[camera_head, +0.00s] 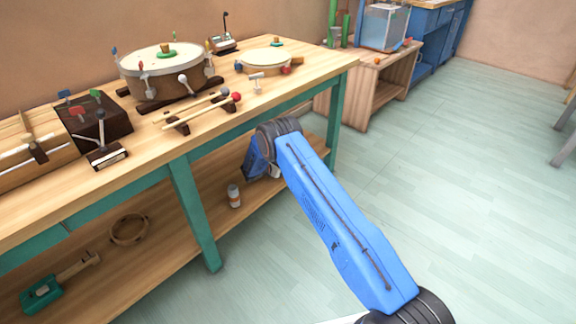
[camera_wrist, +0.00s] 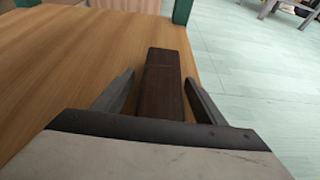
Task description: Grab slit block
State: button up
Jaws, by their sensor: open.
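A dark brown slit block (camera_wrist: 163,75) lies on a wooden surface in the wrist view, long side pointing away from me. A thin line crosses its top. My gripper (camera_wrist: 159,80) is open, with one finger on each side of the block's near part. I see a gap at the left finger; the right finger is close to the block, and I cannot tell if it touches. The near end of the block is hidden by the gripper's body. In the head view my arm reaches to the bench's lower shelf (camera_head: 165,235), and it hides the fingertips and block.
A teal bench leg (camera_wrist: 182,11) stands beyond the block, and the shelf edge with open floor (camera_wrist: 250,70) lies to its right. In the head view a small bottle (camera_head: 234,196) stands on the shelf left of my wrist. The bench top (camera_head: 235,115) above holds a drum (camera_head: 165,75) and mallets.

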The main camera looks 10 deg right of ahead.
jog(key=shift+d, duration=0.15)
jog(key=c, duration=1.3)
